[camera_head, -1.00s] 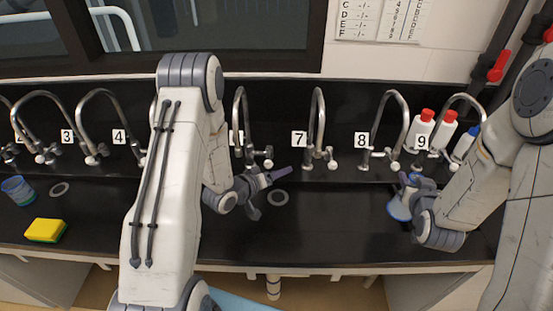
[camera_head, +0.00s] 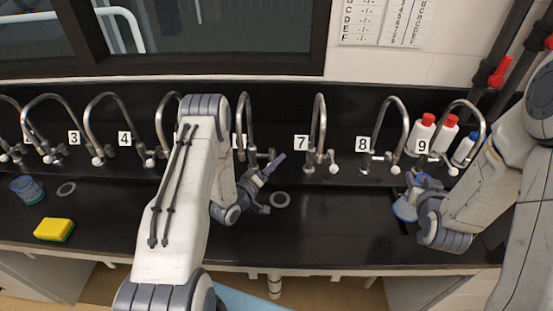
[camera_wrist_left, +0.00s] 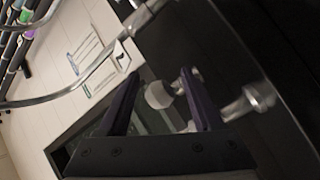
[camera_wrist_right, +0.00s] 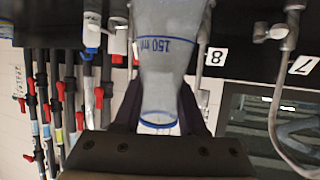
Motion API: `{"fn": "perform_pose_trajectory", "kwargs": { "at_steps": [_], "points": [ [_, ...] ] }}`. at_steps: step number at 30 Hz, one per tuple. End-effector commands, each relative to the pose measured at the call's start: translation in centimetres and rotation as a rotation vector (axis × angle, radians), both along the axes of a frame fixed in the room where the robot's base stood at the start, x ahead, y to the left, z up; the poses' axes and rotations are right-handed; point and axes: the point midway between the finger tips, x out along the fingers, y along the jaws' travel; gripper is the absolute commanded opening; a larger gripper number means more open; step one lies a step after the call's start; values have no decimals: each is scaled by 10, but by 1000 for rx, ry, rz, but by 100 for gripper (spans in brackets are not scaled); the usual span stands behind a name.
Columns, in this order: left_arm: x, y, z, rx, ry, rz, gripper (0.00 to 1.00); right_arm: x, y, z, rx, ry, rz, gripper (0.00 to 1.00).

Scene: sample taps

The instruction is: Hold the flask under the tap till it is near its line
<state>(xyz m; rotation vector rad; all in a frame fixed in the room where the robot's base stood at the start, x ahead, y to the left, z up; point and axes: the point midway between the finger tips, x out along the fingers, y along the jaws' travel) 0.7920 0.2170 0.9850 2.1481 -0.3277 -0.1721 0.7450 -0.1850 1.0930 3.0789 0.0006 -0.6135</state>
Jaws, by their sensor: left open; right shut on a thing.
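The clear flask (camera_head: 404,209) is at the right of the counter, below and in front of taps 8 and 9. My right gripper (camera_head: 415,187) is shut on its neck. In the right wrist view the flask (camera_wrist_right: 168,58) shows a blue line marked 150 ml and a blue rim; its liquid level is unclear. My left gripper (camera_head: 266,176) is open by the tap left of label 7 (camera_head: 301,142). In the left wrist view a pale round tap knob (camera_wrist_left: 159,95) appears between its open fingers; I cannot tell whether they touch it.
A row of curved taps, including tap 8 (camera_head: 403,125), lines the back of the black counter (camera_head: 330,225). Red-capped bottles (camera_head: 421,135) stand at the back right. The counter's middle is clear.

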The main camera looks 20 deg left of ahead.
Motion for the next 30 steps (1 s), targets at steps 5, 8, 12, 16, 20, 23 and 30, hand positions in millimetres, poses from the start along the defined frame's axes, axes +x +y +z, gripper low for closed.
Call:
{"fn": "perform_pose_trajectory", "kwargs": {
  "at_steps": [5, 8, 12, 16, 20, 23, 30],
  "points": [
    [11, -4, 0, -1, 2, 0, 67, 0, 0, 4, 0, 0, 0, 0],
    [12, -4, 0, -1, 1, 1, 67, 0, 0, 4, 0, 0, 0, 0],
    [12, -4, -1, -1, 1, 1, 67, 0, 0, 4, 0, 0, 0, 0],
    [12, -4, -1, -1, 1, 1, 21, 0, 0, 4, 0, 0, 0, 0],
    [12, -4, 0, -1, 1, 1, 0, 0, 0, 4, 0, 0, 0, 0],
    [12, -4, 0, -1, 1, 1, 0, 0, 0, 4, 0, 0, 0, 0],
    [11, -4, 0, 0, 2, 1, 0, 0, 0, 4, 0, 0, 0, 0]
  ]
}}
